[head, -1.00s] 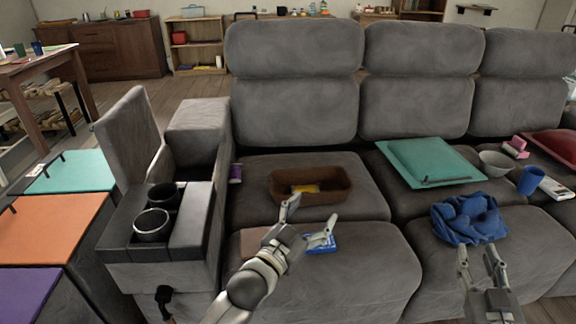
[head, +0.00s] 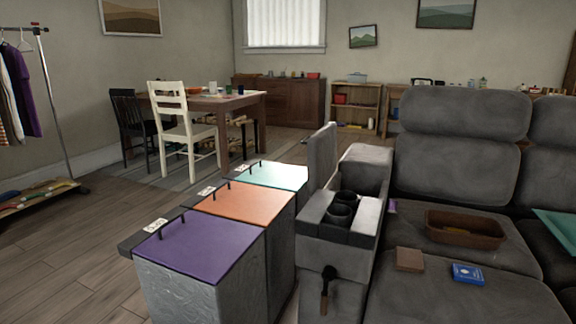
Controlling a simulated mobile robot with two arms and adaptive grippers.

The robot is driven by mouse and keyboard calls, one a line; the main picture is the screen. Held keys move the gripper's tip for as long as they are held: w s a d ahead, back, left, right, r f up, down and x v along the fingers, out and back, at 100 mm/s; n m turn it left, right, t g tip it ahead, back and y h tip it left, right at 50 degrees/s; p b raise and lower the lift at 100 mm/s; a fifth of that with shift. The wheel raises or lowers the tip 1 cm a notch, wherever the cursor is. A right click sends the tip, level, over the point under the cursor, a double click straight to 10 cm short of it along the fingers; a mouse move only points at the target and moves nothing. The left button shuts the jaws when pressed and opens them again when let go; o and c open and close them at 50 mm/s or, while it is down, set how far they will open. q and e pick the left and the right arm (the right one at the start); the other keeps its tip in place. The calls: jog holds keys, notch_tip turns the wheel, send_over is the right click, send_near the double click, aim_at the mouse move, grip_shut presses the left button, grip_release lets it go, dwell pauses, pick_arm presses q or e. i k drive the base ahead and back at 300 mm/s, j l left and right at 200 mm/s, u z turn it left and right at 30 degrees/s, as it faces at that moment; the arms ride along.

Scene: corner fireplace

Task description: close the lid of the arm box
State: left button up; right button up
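The arm box (head: 338,256) is the grey left arm of the sofa. Its lid (head: 322,158) stands open and upright on the left side of the arm. The compartment is behind the two black cup holders (head: 343,207); its inside is mostly hidden from this angle. Neither of my grippers is in the head view.
Bins with purple (head: 199,245), orange (head: 246,201) and teal (head: 273,176) lids stand left of the arm. A dark handled object (head: 327,284) hangs on the arm's front. A brown basket (head: 464,232), brown block (head: 410,259) and blue box (head: 468,273) lie on the seats.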

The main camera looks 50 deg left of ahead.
aim_at(322, 145)
jog(key=k+j+u, duration=0.1)
jog(key=k+j, duration=0.65)
jog(key=j, duration=0.2)
jog(key=k+j+u, duration=0.15)
jog(key=k+j, duration=0.2)
jog(key=j, duration=0.15)
jog(key=i+j, duration=0.1)
jog(key=j, duration=0.35)
jog(key=i+j, duration=0.1)
jog(key=j, duration=0.35)
jog(key=j+u, duration=0.1)
jog(key=j, duration=0.3)
jog(key=i+j, duration=0.2)
jog(key=j, duration=0.25)
